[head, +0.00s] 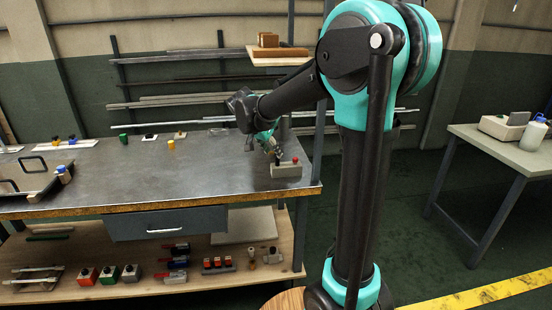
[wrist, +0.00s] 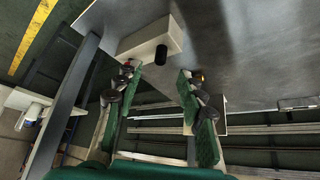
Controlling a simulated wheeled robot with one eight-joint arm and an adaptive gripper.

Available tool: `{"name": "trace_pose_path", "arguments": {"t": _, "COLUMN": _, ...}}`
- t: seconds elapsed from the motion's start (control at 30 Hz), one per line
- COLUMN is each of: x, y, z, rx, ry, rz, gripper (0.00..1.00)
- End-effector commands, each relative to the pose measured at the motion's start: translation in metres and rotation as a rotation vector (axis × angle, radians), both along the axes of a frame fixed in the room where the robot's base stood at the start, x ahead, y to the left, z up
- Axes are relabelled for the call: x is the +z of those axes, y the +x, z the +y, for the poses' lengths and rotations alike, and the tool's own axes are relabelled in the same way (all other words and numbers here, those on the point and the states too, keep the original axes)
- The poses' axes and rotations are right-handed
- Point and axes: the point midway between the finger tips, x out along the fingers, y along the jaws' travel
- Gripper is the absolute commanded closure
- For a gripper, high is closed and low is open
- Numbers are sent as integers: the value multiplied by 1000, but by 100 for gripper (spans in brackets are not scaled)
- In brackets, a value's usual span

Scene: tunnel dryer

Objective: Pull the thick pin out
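A pale block (head: 287,171) stands near the right end of the metal bench, with a small red knob (head: 295,160) at its top. In the wrist view the pale block (wrist: 138,36) is ahead of my gripper, and a short dark cylinder (wrist: 162,53) stands on its near face. I cannot tell for sure whether this cylinder is the thick pin. My gripper (wrist: 159,82) is open and empty, its green fingers apart on either side of the line to the cylinder and not touching it. In the head view my gripper (head: 273,150) is just above and behind the block, partly hidden.
The bench top (head: 220,170) is clear left of the block. A yellow cup-like piece (head: 171,144) and a green one (head: 123,139) stand at its back. A wooden shelf (head: 280,58) and metal bars on a rack are behind. A side table (head: 500,148) is at right.

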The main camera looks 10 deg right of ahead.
Motion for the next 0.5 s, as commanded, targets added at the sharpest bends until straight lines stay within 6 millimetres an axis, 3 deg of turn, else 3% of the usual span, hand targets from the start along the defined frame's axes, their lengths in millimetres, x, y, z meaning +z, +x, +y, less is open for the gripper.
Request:
{"name": "trace_pose_path", "arguments": {"t": 0.2, "x": -29, "y": 14, "z": -13, "rx": -1, "ry": 0, "rz": 0, "gripper": 60}}
{"name": "trace_pose_path", "arguments": {"t": 0.5, "x": -45, "y": 20, "z": -20, "rx": -1, "ry": 0, "rz": 0, "gripper": 60}}
